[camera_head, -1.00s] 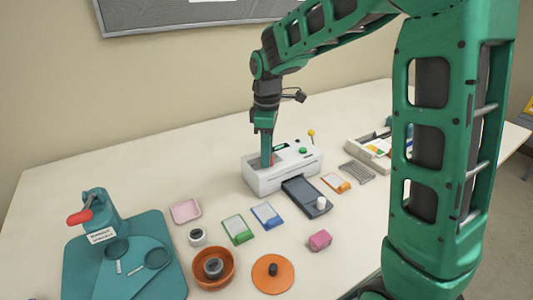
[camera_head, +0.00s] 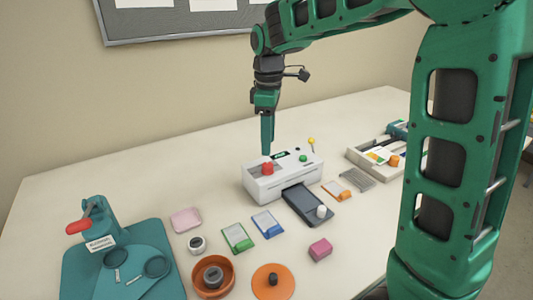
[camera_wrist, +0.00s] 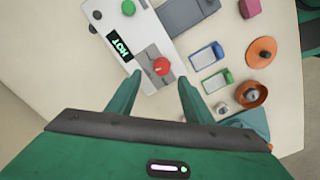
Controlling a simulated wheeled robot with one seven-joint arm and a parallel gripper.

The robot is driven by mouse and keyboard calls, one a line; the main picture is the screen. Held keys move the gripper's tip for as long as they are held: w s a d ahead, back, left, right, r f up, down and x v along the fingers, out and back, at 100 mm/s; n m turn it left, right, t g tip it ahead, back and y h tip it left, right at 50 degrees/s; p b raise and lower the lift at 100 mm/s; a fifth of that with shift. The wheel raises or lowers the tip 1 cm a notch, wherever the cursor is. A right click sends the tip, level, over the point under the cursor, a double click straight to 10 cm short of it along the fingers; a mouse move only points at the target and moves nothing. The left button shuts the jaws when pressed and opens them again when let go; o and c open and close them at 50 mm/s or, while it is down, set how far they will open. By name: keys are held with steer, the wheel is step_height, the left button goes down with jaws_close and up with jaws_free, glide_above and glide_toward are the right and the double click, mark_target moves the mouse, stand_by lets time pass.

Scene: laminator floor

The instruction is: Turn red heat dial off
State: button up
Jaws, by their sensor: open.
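The white laminator (camera_head: 284,176) stands on the table, and its red heat dial (camera_head: 267,168) sits on the left part of its top. In the wrist view the red dial (camera_wrist: 161,66) lies beyond the gap between my fingertips, on a grey plate with a pale mark. A display (camera_wrist: 120,46) on the laminator reads "HOT" in green. My gripper (camera_head: 267,153) points down above the dial, apart from it. In the wrist view my gripper (camera_wrist: 160,80) has its two fingers spread with nothing between them.
A green button (camera_head: 303,158) and a yellow-topped lever (camera_head: 311,141) are near the dial. A dark tray (camera_head: 308,204) lies in front of the laminator. Cards, an orange bowl (camera_head: 213,287) and a teal punch press (camera_head: 105,245) occupy the left and front. The table behind is clear.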

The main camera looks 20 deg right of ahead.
step_height(320, 180, up, 3)
steer(key=shift+r, duration=0.15)
stand_by(0.4)
steer(key=s+d+f+m, duration=0.3)
steer(key=s+d+m, duration=0.7)
steer(key=s+d, duration=0.55)
steer(key=s+d+f+m, duration=0.1)
steer(key=s+f+m, duration=0.2)
steer(key=s, duration=0.5)
steer(key=s+d+f+m, duration=0.1)
steer(key=s+f+m, duration=0.2)
steer(key=s+m, duration=0.2)
steer(key=s, duration=0.3)
steer(key=shift+s+f+m, duration=0.25)
steer(key=shift+f+m, duration=0.05)
steer(key=shift+f, duration=0.1)
